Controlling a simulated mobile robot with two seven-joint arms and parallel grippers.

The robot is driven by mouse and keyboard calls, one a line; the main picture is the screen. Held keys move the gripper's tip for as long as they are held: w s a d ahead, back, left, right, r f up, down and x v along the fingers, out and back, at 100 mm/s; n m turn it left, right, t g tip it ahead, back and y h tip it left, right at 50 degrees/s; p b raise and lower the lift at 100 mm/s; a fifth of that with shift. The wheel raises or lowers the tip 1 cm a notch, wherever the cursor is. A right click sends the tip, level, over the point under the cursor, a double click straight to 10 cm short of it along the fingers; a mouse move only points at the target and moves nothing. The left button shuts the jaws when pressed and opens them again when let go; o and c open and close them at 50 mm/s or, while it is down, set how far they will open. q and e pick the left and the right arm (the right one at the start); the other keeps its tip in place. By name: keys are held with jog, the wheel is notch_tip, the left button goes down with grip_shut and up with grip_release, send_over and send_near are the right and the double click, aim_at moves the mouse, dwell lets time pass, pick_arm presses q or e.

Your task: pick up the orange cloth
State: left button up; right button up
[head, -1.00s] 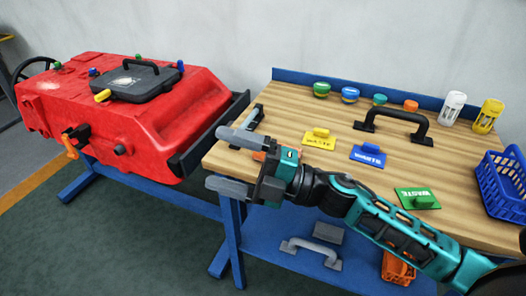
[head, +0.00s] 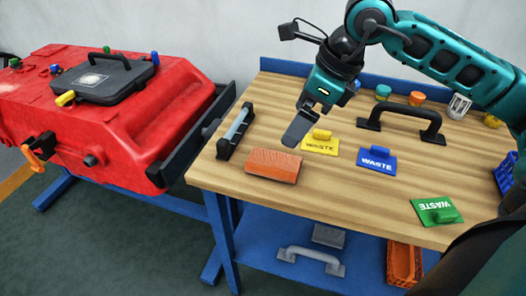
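The orange cloth (head: 272,165) is a flat, rectangular, rough-textured piece. It lies on the wooden tabletop near the front left edge. My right gripper (head: 298,128) comes in from the upper right and points down, above and slightly right of the far side of the cloth, apart from it. Only one grey finger shows clearly, so I cannot tell how far it is open. The cloth is in plain view. My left gripper is not in view.
A black-and-grey bar tool (head: 235,132) lies just left of the cloth. Yellow (head: 320,142), blue (head: 376,160) and green (head: 437,211) tags lie to its right. A black handle (head: 401,122) stands behind. The red machine (head: 130,125) is left of the table (head: 330,205).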

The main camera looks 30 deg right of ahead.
send_over(276, 160)
jog(key=s+d, duration=0.1)
jog(key=s, duration=0.1)
jog(key=f, duration=0.6)
jog(key=shift+w+f, duration=0.15)
jog(key=shift+w, duration=0.05)
jog(key=x, duration=0.5)
jog(key=shift+d+f, duration=0.2)
jog(key=shift+f, duration=0.25)
jog(key=c, duration=1)
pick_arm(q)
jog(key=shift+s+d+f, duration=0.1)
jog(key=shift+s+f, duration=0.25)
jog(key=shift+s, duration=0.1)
pick_arm(e)
jog(key=shift+r, duration=0.1)
pick_arm(q)
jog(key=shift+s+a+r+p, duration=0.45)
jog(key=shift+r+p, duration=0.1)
jog(key=shift+p, duration=0.55)
pick_arm(e)
notch_tip(276, 160, up, 20)
